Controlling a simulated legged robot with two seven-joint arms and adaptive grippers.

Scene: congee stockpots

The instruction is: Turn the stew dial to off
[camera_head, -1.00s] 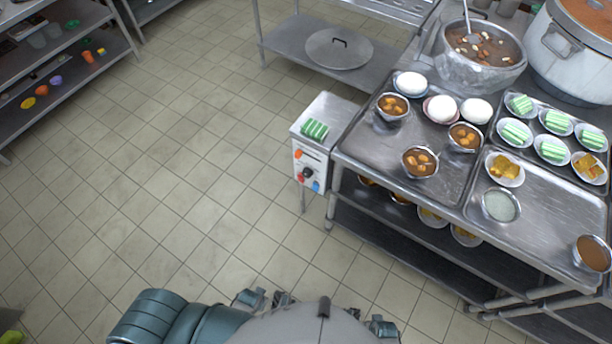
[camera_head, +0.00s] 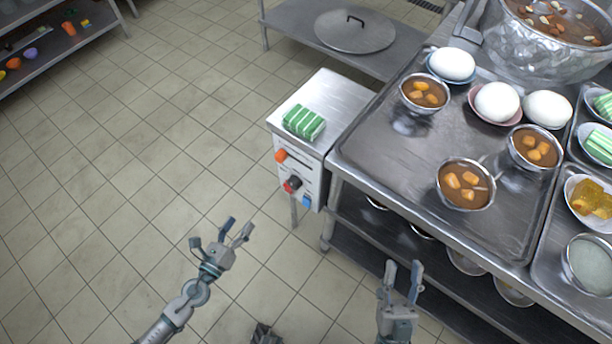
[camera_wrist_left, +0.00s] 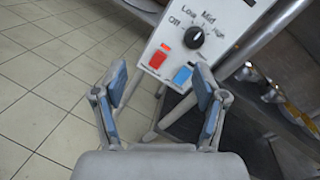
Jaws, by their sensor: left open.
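The stew dial is a black round knob (camera_wrist_left: 194,37) on a white panel in the left wrist view, with the labels Off, Low, Mid and High around it. Its exact setting is too small to tell. In the head view the dial (camera_head: 292,184) is on the front of the control box (camera_head: 313,172), small and dark. My left gripper (camera_head: 220,236) is open and empty, below and left of the box, apart from the dial. Its spread blue-padded fingers (camera_wrist_left: 160,90) frame the panel's lower part in the wrist view. My right gripper (camera_head: 403,270) is open and empty, near the counter's front edge.
Beside the dial are a red switch (camera_wrist_left: 158,58) and a blue switch (camera_wrist_left: 181,76). A green-striped block (camera_head: 304,122) lies on the box. The steel counter (camera_head: 375,150), with bowls and white buns, stands close to its right. Tiled floor left of the box is clear.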

